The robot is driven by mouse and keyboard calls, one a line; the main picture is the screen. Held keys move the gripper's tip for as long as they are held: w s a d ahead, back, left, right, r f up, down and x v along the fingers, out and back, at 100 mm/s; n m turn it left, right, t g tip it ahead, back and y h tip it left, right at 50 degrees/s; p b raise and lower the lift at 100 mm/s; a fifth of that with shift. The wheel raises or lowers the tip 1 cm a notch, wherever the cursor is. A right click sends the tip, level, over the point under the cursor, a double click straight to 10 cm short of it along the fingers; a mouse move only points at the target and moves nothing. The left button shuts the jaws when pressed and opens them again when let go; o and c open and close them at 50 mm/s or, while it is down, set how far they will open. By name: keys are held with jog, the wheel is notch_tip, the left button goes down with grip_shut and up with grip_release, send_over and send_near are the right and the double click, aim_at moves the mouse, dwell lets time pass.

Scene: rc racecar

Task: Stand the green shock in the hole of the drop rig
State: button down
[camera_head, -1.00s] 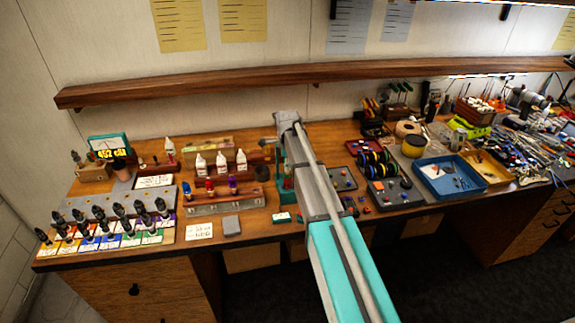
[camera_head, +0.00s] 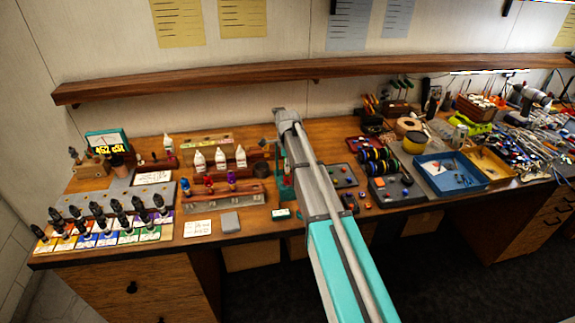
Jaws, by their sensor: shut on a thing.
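My arm (camera_head: 330,225) reaches from the bottom edge up over the middle of the bench. My gripper is not clearly seen; the arm's far end hides that spot. A teal upright (camera_head: 286,178), which looks like the drop rig, stands behind and just left of the arm and is partly covered by it. Its hole cannot be made out. A wooden rack (camera_head: 222,200) left of it holds a blue shock (camera_head: 185,187), a red shock (camera_head: 209,184) and a purple shock (camera_head: 232,181). I cannot make out the green shock.
Several dark shocks stand on coloured cards (camera_head: 105,238) at the left. White bottles (camera_head: 220,160) stand behind the rack. A grey block (camera_head: 230,222) and a white card (camera_head: 198,228) lie in front. A blue tray (camera_head: 450,178) and clutter fill the right. A shelf (camera_head: 250,77) runs above.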

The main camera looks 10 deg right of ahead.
jog(key=shift+f+b, duration=1.9)
jog(key=shift+f, duration=0.05)
jog(key=shift+c, duration=1.1)
grip_release()
jog(key=shift+r, duration=0.1)
notch_tip(320, 180, up, 10)
jog(key=p, duration=1)
jog(key=shift+r, duration=0.1)
dwell(0.6)
